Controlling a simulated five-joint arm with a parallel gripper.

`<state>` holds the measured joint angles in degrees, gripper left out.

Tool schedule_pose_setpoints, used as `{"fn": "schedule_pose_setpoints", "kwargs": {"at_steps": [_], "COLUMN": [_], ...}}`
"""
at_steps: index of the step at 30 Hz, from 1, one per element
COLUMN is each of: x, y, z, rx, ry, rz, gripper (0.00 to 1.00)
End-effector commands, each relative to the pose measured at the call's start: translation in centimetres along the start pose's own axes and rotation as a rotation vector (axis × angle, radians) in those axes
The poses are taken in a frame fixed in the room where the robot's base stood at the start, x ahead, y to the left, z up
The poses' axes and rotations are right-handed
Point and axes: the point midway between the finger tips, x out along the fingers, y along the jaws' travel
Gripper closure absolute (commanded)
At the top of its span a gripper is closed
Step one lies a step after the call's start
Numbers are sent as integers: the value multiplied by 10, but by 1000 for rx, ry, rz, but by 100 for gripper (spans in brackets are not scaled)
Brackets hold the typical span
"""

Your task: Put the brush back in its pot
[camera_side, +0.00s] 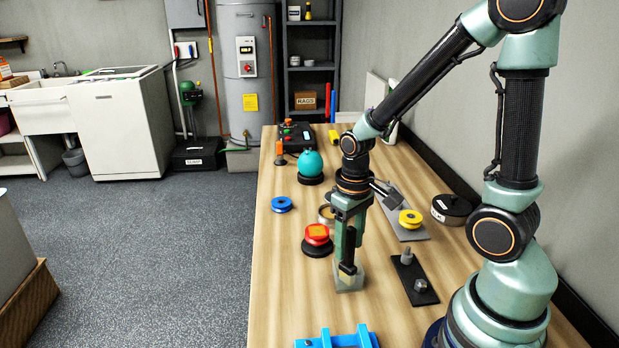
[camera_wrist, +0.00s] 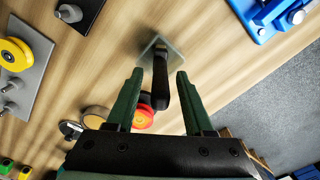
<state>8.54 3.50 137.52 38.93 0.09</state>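A black-handled tool (camera_wrist: 160,88) stands up from a small pale grey square base (camera_wrist: 148,50) on the bench. I cannot make out bristles, nor tell whether the tool is the brush or the base its pot. In the side view the black handle (camera_side: 347,250) and grey base (camera_side: 349,283) are at the front middle of the bench. My gripper (camera_wrist: 160,72) points down over the tool, open, with one green finger on each side of the handle and gaps visible between. In the side view my gripper (camera_side: 349,262) partly covers the handle.
Close by are a red-topped round button (camera_side: 317,234), a blue spool (camera_side: 281,204), a black plate with posts (camera_side: 414,281) and a blue fixture (camera_side: 338,339). A yellow spool (camera_side: 411,218) and a dark labelled round tin (camera_side: 452,209) are to the right. Bare wood lies left of the base.

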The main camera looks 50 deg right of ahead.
Motion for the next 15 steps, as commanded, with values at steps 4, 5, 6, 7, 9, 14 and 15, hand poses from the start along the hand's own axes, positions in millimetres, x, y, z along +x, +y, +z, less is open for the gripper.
{"fn": "schedule_pose_setpoints", "kwargs": {"at_steps": [4,5,6,7,9,14,15], "x": [0,0,0,-1,-3,-18,-24], "y": [0,0,0,0,0,0,0], "z": [0,0,0,0,0,-2,-2], "rx": [0,0,0,0,0,0,0], "ry": [0,0,0,1,2,7,7], "rz": [0,0,0,0,0,0,0], "gripper": [48,48,48,48,48,48,48]}}
